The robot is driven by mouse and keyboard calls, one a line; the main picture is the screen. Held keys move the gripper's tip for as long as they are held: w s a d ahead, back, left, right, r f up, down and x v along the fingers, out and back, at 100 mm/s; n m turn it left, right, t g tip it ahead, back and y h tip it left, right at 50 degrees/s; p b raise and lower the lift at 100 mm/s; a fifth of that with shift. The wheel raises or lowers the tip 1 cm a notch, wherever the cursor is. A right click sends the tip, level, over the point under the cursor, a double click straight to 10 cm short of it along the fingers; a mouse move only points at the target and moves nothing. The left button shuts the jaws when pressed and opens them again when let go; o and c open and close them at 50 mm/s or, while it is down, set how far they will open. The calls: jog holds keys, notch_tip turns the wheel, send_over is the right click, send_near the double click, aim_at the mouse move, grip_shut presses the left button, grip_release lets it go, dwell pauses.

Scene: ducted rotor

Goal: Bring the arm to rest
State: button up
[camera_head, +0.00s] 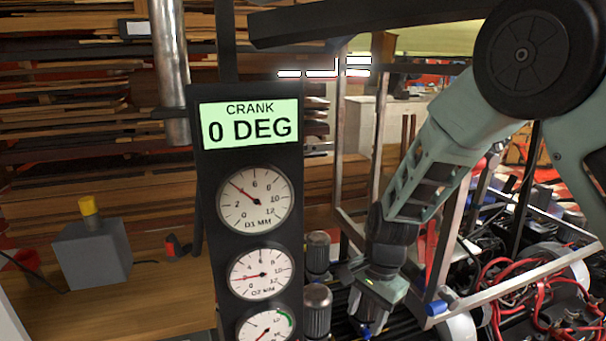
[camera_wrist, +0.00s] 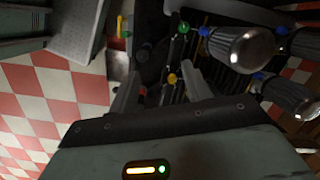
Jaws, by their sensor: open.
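My gripper (camera_head: 368,322) hangs at the end of my pale green arm, low in the head view, just right of the gauge panel. In the wrist view my gripper (camera_wrist: 160,88) shows its two fingers spread apart, with nothing held between them. Beyond the fingers are dark machinery and small coloured knobs, including a yellow one (camera_wrist: 172,78) and a green one (camera_wrist: 183,27). My arm comes down from the upper right of the head view. The fingertips are small and partly lost against the dark machinery in the head view.
A dark panel bears a "CRANK 0 DEG" display (camera_head: 249,122) and dial gauges, the top one marked D1 MM (camera_head: 255,201). Silver cylinders (camera_head: 317,305) stand beside my gripper. Metal frame bars and red wiring (camera_head: 545,290) lie right. A grey box (camera_head: 92,255) sits left on the bench.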

jog(key=s+a+r+n, duration=0.3)
jog(key=s+r+n, duration=0.75)
jog(key=s, duration=0.45)
jog(key=s+d+r+n+h, duration=0.1)
jog(key=s+d+r+n, duration=0.1)
jog(key=s+n, duration=0.25)
jog(key=s+d+r+n, duration=0.2)
jog(key=s+n, duration=0.1)
jog(key=s, duration=0.3)
notch_tip(320, 180, up, 13)
jog(key=p, duration=1.3)
jog(key=shift+w+t, duration=0.25)
jog(key=shift+t, duration=0.15)
